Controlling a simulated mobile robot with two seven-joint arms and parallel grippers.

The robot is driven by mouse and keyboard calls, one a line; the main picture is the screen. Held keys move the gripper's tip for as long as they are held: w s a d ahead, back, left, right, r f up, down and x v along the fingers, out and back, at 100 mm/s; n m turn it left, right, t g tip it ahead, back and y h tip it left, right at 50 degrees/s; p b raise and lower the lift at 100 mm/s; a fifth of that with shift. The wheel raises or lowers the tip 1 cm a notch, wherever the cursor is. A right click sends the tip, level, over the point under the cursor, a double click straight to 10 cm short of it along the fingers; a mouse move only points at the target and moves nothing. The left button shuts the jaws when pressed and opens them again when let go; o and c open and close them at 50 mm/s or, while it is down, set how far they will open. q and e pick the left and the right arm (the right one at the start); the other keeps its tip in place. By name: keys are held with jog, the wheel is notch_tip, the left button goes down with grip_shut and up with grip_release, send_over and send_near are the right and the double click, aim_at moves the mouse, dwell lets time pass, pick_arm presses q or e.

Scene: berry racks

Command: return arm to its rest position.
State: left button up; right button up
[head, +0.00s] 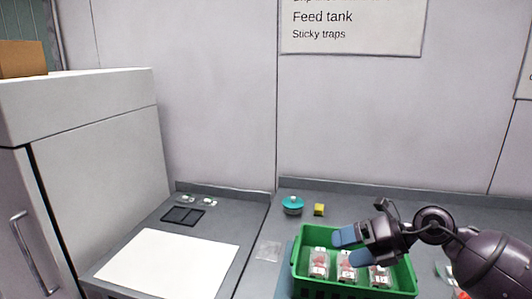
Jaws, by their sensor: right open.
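My right gripper (345,247) reaches in from the right with its blue fingertips apart. It is open, with nothing seen between the fingers, and it shows over the green crate (407,275). The crate stands on the grey counter and holds clear berry punnets (319,263) with red contents and white labels. The gripper and arm hide part of the crate's back side. Whether the fingers touch a punnet I cannot tell. My left gripper is not in view.
A teal round object (292,205) and a yellow block (319,210) stand behind the crate. A white sheet (168,265) and a black tray (183,215) lie on the left counter. A tall grey cabinet (100,160) stands at left. A wall sign (350,27) hangs above.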

notch_tip(320, 180, up, 5)
jog(key=a+m+t+y, duration=0.2)
jog(key=m+t+y, duration=0.4)
jog(key=m+t, duration=0.1)
jog(key=s+d+f+m+t+h, duration=0.2)
jog(key=d+f+m+h, duration=0.25)
jog(key=f+m, duration=0.3)
jog(key=s+d+f+m+t+h, duration=0.2)
jog(key=d+f+m+h, duration=0.1)
jog(key=f+m+h, duration=0.5)
jog(key=s+d+f+m+t+h, duration=0.1)
jog(key=s+d+f+m+h, duration=0.15)
jog(key=f+m, duration=0.55)
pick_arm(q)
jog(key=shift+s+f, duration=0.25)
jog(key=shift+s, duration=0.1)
pick_arm(e)
jog(key=s+d+f+m+g+h, duration=0.1)
jog(key=s+f+m, duration=0.1)
jog(key=s+f, duration=0.4)
jog(key=s+d+f+m+g+h, duration=0.1)
jog(key=s+f, duration=0.4)
jog(key=s, duration=0.5)
jog(key=m+g, duration=0.1)
jog(key=m, duration=0.1)
jog(key=shift+s+f+m+g+h, duration=0.3)
jog(key=shift+s+f+m+h, duration=0.05)
jog(key=shift+h, duration=0.05)
